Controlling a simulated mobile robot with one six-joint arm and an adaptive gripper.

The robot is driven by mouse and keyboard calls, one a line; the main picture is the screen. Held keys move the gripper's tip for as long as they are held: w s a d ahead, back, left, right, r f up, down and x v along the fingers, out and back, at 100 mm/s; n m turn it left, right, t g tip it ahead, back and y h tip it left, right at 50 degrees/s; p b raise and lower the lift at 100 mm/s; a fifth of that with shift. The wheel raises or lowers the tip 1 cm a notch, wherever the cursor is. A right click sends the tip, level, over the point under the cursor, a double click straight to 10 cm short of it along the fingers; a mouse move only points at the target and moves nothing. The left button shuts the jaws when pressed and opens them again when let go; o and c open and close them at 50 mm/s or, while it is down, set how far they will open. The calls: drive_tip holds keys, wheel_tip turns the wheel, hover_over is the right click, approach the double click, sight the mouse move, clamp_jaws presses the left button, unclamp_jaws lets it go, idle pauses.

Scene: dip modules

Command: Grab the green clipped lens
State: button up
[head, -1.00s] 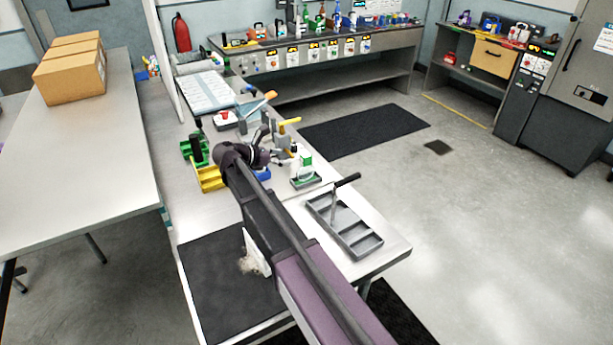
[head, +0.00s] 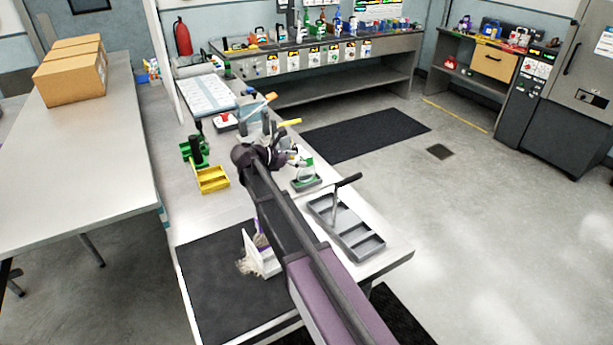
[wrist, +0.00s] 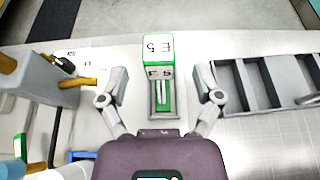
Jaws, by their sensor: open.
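In the wrist view, a green and white upright piece (wrist: 158,72) with "E5" on its top stands in a small grey-green tray (wrist: 163,108). I take this piece for the green clipped lens; its lens part is hard to make out. My gripper (wrist: 160,88) is open, with one finger on each side of the piece and a gap on both sides. In the head view the green-topped piece (head: 307,168) stands in its tray at the bench's right side. My gripper (head: 290,157) is just left of it, partly hidden by my arm.
A grey compartment tray with a handle (head: 347,228) lies close on the right. Yellow (head: 212,180) and green (head: 190,151) bins stand to the left. A grey tool holder (head: 250,122) with orange- and yellow-handled tools stands behind. The bench's right edge is near.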

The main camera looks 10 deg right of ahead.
sight(306, 170)
drive_tip(key=shift+b+x, duration=0.55)
drive_tip(key=shift+x, duration=1.3)
clamp_jaws()
